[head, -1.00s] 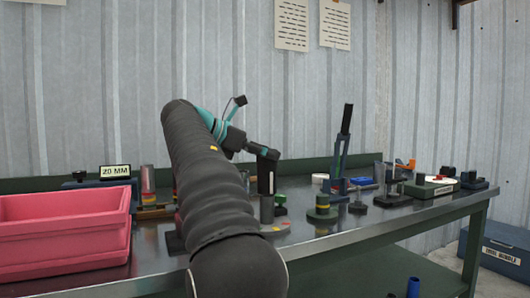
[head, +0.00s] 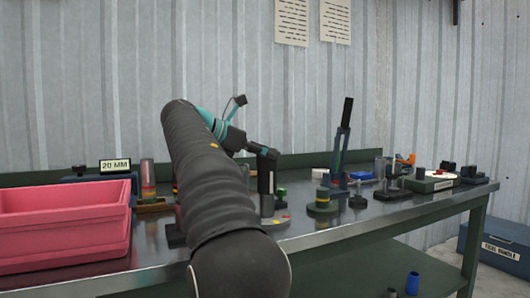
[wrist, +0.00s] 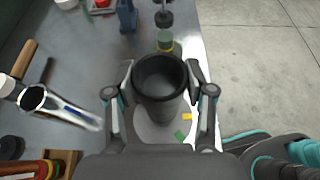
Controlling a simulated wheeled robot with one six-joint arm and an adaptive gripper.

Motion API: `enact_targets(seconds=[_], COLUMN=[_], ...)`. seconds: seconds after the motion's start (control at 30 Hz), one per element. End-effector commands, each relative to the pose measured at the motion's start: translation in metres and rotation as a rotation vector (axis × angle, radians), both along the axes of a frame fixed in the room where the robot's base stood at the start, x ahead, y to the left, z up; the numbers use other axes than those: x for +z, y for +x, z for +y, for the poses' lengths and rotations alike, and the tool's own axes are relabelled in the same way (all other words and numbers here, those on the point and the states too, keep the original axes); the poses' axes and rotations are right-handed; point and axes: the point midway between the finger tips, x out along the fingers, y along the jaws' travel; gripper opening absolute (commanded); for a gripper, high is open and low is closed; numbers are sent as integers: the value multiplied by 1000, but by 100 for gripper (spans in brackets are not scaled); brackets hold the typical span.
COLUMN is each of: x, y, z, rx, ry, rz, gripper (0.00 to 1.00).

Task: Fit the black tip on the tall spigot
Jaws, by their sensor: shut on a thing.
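My gripper (wrist: 160,93) is shut on the black tip (wrist: 160,108), a dark hollow tube with its open end facing the wrist camera. The fingers press it from both sides. Below it in the wrist view is a round grey base (wrist: 148,134) with yellow and green marks. In the head view my gripper (head: 267,172) points down over a grey cylinder (head: 267,206) on that marked base. I cannot tell whether this cylinder is the spigot or part of the held tip, and the tip hides any contact.
A green stand with a yellow ring (head: 322,201) is close on the right, with a blue upright clamp (head: 341,150) behind it. A pink bin (head: 60,232) fills the bench's left. The bench's front edge (head: 350,226) is near the base.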

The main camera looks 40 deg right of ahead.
Motion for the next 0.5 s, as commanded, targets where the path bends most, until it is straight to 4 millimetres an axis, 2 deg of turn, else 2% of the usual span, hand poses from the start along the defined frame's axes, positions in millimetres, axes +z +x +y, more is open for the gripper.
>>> enact_targets(seconds=[0.5], x=[-15], y=[0], z=[0], rx=[-1], ry=[3], rz=[3], gripper=[13])
